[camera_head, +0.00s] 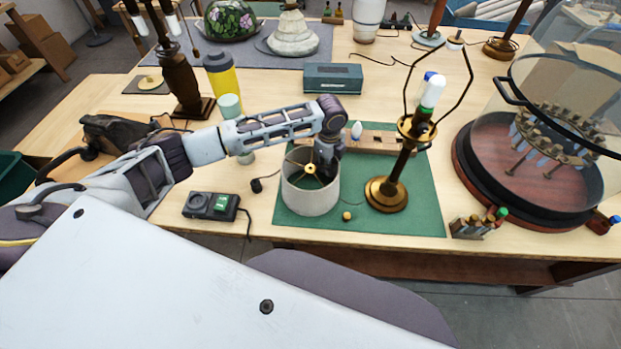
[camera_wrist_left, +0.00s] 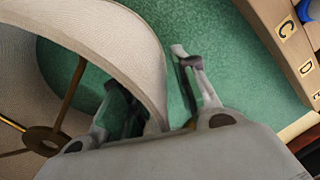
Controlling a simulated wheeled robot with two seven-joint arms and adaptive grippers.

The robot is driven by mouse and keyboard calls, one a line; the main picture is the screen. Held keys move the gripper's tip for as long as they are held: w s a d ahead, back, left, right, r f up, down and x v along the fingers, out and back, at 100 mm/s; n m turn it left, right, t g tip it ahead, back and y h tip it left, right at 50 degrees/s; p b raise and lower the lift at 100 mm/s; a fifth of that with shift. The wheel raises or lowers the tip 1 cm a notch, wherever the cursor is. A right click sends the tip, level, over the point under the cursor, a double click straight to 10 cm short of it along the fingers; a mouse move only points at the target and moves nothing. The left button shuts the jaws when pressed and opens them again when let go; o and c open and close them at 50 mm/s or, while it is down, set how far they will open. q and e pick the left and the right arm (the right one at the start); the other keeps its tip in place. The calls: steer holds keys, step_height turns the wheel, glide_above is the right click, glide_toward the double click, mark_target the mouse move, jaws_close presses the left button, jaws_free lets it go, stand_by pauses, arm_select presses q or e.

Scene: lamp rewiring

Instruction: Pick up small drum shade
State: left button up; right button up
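The small drum shade (camera_head: 310,196) is an off-white open cylinder with a brass spider fitting inside. It stands on the green mat (camera_head: 412,215), left of a brass lamp (camera_head: 386,192). My left gripper (camera_head: 327,163) reaches down at the shade's far right rim. In the left wrist view the shade wall (camera_wrist_left: 112,35) passes between the two fingers of the gripper (camera_wrist_left: 152,75). One finger is inside the shade and the other outside, with green showing between the outer finger and the wall. The gripper looks open. My right gripper is not in view.
A wooden strip with lettered labels (camera_wrist_left: 286,28) lies just behind the shade. A small black device with a green display (camera_head: 211,206) sits to the left. A glass dome on a dark red base (camera_head: 480,178) stands at right. A small brass knob (camera_head: 347,216) lies near the shade.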

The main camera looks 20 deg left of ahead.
arm_select(q)
jaws_close()
stand_by(0.5)
steer(key=shift+r+b, duration=0.6)
steer(key=shift+r, duration=4.45)
